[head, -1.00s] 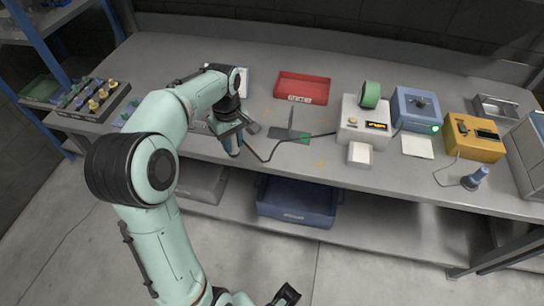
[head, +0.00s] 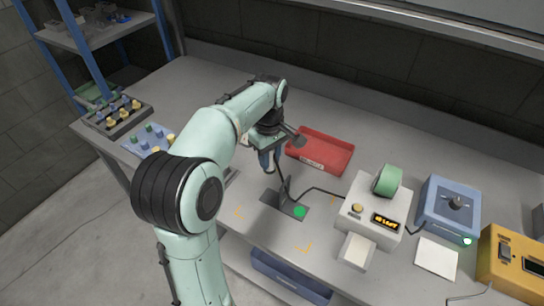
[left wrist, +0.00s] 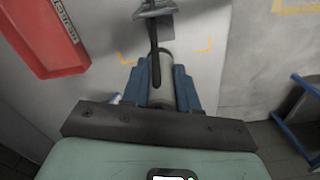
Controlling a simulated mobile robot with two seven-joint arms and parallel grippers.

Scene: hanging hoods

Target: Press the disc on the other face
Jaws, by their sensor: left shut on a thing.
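A small stand with a thin upright plate (head: 284,190) rises from a dark base (head: 270,200) on the bench. A green round spot (head: 299,211) shows on the base. My right gripper is out of view.
A red tray (head: 328,168) lies close right of the gripper. A white box (head: 362,205) with a green roll, a blue box (head: 432,212) and a yellow box (head: 500,265) stand to the right. Racks of knobs (head: 118,113) are at left. A cable crosses the bench.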

